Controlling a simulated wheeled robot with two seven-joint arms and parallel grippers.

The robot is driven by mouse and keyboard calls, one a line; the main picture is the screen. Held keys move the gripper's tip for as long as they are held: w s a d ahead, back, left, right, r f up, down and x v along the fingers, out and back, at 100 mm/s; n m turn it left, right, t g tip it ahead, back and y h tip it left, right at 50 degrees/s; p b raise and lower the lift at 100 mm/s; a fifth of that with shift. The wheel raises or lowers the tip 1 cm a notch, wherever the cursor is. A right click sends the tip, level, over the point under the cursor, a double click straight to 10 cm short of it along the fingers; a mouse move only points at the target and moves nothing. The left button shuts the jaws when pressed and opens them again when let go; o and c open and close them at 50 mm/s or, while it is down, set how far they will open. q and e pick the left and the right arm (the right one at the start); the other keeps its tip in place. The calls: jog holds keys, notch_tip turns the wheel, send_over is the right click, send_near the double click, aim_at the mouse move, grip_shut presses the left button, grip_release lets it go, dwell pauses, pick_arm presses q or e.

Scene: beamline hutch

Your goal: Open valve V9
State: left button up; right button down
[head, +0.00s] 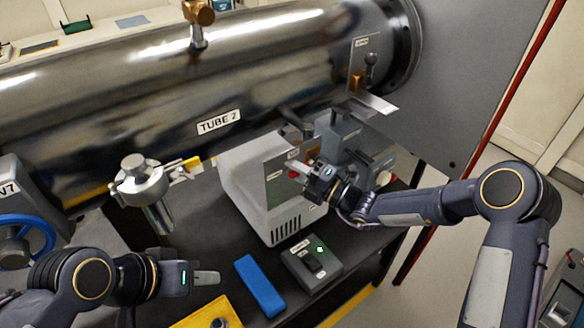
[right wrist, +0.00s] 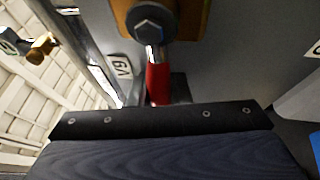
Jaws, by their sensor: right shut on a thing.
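Valve V9 shows in the right wrist view as a grey bolt hub (right wrist: 152,20) on a brass-coloured body, with a red-sleeved lever (right wrist: 158,80) running down the picture towards my gripper. Its V9 label (right wrist: 120,68) is just left of the lever. In the head view a bit of red (head: 294,173) shows at the tip of my right gripper (head: 304,170), in front of the panel on the pale box. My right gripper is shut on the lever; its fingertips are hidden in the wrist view. My left gripper (head: 206,278) is low at the left, apart from the valve, seen side-on.
The steel tube (head: 219,122) labelled TUBE 2 runs across the back. V7's blue handwheel (head: 22,240) is at the far left. A blue block (head: 259,286), a grey control box (head: 312,265) and a yellow tray (head: 205,312) are at the front. A grey panel stands right.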

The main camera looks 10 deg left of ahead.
jog(key=shift+f, duration=0.1)
jog(key=shift+w+d+f+n+g+h+b, duration=0.15)
jog(key=shift+f+n+g+h+b, duration=0.2)
jog(key=shift+f+n, duration=0.55)
jog(key=shift+w+d+f+n+g+h+b, duration=0.1)
jog(key=shift+d+f+n+g+h+b, duration=0.25)
jog(key=shift+n, duration=1)
jog(key=shift+w+a+f+n+g+h+b, duration=0.15)
jog(key=shift+f+n+h+b, duration=0.15)
jog(key=shift+f+n+h, duration=0.6)
jog(key=shift+d+r+n+y, duration=0.1)
jog(key=shift+r+n+y, duration=0.05)
jog(key=shift+n+y, duration=0.15)
jog(key=c, duration=1.3)
grip_release()
jog(key=shift+c, duration=0.2)
jog(key=b+v, duration=0.1)
jog(key=v, duration=0.6)
jog(key=shift+s+d, duration=0.2)
jog(key=shift+d, duration=0.2)
